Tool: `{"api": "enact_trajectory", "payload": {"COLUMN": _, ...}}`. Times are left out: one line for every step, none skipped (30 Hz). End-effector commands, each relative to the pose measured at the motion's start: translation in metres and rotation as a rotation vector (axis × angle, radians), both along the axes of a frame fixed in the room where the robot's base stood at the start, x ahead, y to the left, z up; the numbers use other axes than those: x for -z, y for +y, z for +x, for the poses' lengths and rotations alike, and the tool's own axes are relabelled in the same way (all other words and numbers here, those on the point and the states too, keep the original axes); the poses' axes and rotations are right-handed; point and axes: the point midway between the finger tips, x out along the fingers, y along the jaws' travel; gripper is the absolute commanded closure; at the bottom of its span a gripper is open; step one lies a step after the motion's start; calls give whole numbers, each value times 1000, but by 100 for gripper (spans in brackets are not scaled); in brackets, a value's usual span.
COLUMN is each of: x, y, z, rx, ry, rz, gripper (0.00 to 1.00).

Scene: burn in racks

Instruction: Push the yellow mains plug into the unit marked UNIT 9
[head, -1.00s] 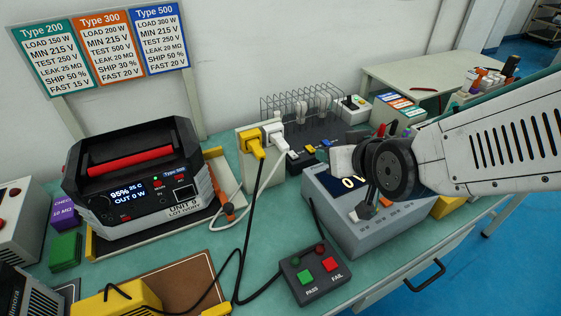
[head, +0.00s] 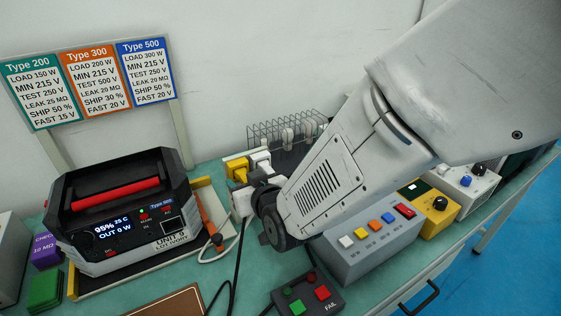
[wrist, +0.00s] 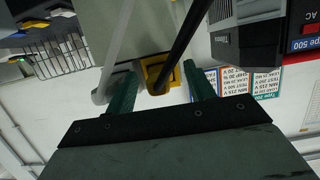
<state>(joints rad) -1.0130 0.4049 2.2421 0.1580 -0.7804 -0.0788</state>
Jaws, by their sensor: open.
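The yellow mains plug (head: 238,169) sits in the pale socket box, beside a white plug (head: 260,158). In the wrist view the yellow plug (wrist: 160,72) with its black cable appears between the two green fingers of my gripper (wrist: 161,88). My gripper (head: 255,183) is open, close in front of the plugs; its tips are partly hidden in the head view, and I cannot tell whether they touch. UNIT 9 (head: 130,258) is a black and grey power unit with a red handle, standing left of the plugs; its screen reads 95% and OUT 0 W.
A grey box with coloured buttons (head: 365,245) stands right of my gripper. A PASS/FAIL button box (head: 308,292) is in front. A wire rack (head: 285,132) stands behind. Cables hang below the plugs.

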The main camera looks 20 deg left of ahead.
Motion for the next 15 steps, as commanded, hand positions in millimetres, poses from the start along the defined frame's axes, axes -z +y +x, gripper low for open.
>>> {"api": "enact_trajectory", "payload": {"x": 1, "y": 2, "z": 1, "rx": 0, "ry": 0, "rz": 0, "gripper": 46}}
{"api": "enact_trajectory", "payload": {"x": 1, "y": 2, "z": 2, "rx": 0, "ry": 0, "rz": 0, "gripper": 46}}
{"api": "enact_trajectory", "payload": {"x": 1, "y": 3, "z": 2, "rx": 0, "ry": 0, "rz": 0, "gripper": 46}}
{"api": "enact_trajectory", "payload": {"x": 1, "y": 3, "z": 2, "rx": 0, "ry": 0, "rz": 0, "gripper": 46}}
{"api": "enact_trajectory", "payload": {"x": 1, "y": 3, "z": 2, "rx": 0, "ry": 0, "rz": 0, "gripper": 46}}
{"api": "enact_trajectory", "payload": {"x": 1, "y": 3, "z": 3, "rx": 0, "ry": 0, "rz": 0, "gripper": 46}}
{"api": "enact_trajectory", "payload": {"x": 1, "y": 3, "z": 2, "rx": 0, "ry": 0, "rz": 0, "gripper": 46}}
{"api": "enact_trajectory", "payload": {"x": 1, "y": 3, "z": 2, "rx": 0, "ry": 0, "rz": 0, "gripper": 46}}
{"api": "enact_trajectory", "payload": {"x": 1, "y": 3, "z": 2, "rx": 0, "ry": 0, "rz": 0, "gripper": 46}}
{"api": "enact_trajectory", "payload": {"x": 1, "y": 2, "z": 2, "rx": 0, "ry": 0, "rz": 0, "gripper": 52}}
{"api": "enact_trajectory", "payload": {"x": 1, "y": 2, "z": 2, "rx": 0, "ry": 0, "rz": 0, "gripper": 60}}
{"api": "enact_trajectory", "payload": {"x": 1, "y": 2, "z": 2, "rx": 0, "ry": 0, "rz": 0, "gripper": 71}}
{"api": "enact_trajectory", "payload": {"x": 1, "y": 2, "z": 2, "rx": 0, "ry": 0, "rz": 0, "gripper": 80}}
{"api": "enact_trajectory", "payload": {"x": 1, "y": 2, "z": 2, "rx": 0, "ry": 0, "rz": 0, "gripper": 88}}
{"api": "enact_trajectory", "payload": {"x": 1, "y": 2, "z": 2, "rx": 0, "ry": 1, "rz": 1, "gripper": 95}}
